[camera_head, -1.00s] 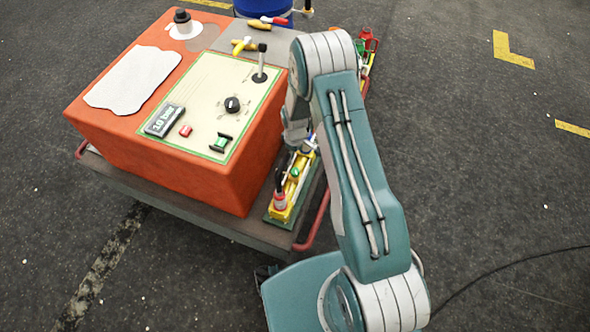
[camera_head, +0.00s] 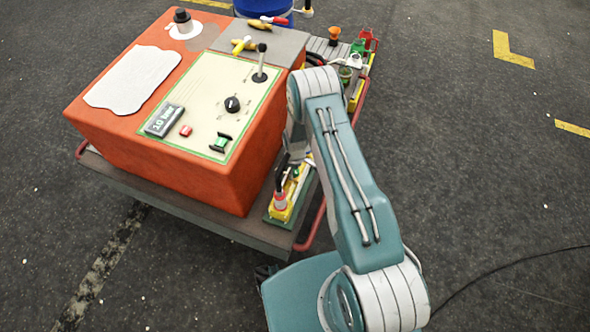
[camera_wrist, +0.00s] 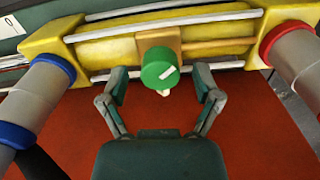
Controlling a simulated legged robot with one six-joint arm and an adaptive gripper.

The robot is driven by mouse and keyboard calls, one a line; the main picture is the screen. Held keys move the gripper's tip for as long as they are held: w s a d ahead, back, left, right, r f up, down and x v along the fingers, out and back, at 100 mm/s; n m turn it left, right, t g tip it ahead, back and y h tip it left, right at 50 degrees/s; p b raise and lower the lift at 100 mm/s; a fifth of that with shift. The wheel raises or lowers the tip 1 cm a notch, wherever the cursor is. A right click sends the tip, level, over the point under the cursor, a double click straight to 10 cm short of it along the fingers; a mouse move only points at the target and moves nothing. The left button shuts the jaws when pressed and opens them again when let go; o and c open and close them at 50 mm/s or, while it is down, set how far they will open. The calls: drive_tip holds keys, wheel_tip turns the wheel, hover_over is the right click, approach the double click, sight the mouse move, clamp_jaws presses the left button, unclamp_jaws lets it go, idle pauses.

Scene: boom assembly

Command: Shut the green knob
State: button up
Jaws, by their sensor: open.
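The green knob (camera_wrist: 160,69) shows in the wrist view, round with a white mark on its face that runs at a slant. It sits on a tan block (camera_wrist: 158,41) at the middle of the yellow valve body (camera_wrist: 105,45). In the head view a small part of the knob (camera_head: 295,172) shows beside my arm. My gripper (camera_wrist: 162,78) is open in the wrist view, with one finger on each side of the knob. The fingers look apart from the knob, and nothing is held between them. My arm hides the gripper in the head view.
A blue-collared pipe (camera_wrist: 40,95) and a red-collared pipe (camera_wrist: 300,62) flank the knob. In the head view the orange console (camera_head: 190,165) stands left of my arm on a cart with red rails (camera_head: 320,222). Open floor (camera_head: 480,160) lies to the right.

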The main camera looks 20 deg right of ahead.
clamp_jaws()
drive_tip(key=shift+m, duration=0.3)
drive_tip(key=m, duration=0.3)
drive_tip(key=shift+f+m, duration=0.1)
drive_tip(key=shift+m, duration=2)
